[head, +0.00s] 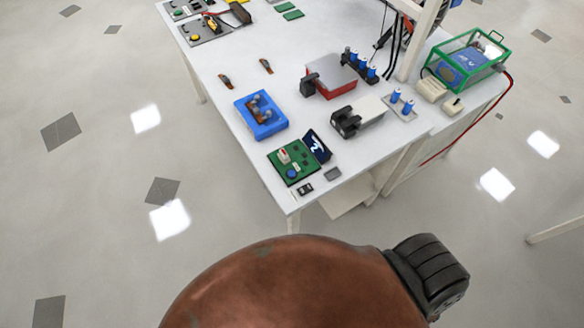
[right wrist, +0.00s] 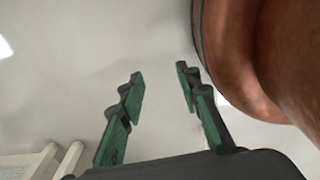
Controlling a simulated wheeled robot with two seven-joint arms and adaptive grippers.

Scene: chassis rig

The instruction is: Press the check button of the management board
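A green board (head: 296,161) with a blue round button (head: 292,173), a white and red part and a small dark screen (head: 317,146) lies near the front corner of the white table. It looks like the management board. I cannot read any label on its button. My right gripper (right wrist: 158,88) shows in the right wrist view, with its green-padded fingers apart and nothing between them. It points at bare floor, away from the table top. Neither gripper shows in the head view.
The white table (head: 235,75) holds a blue tray (head: 262,131), a red box (head: 331,83), a grey-black device (head: 368,112), blue cylinders and a green-framed case (head: 467,66). The floor in front is clear.

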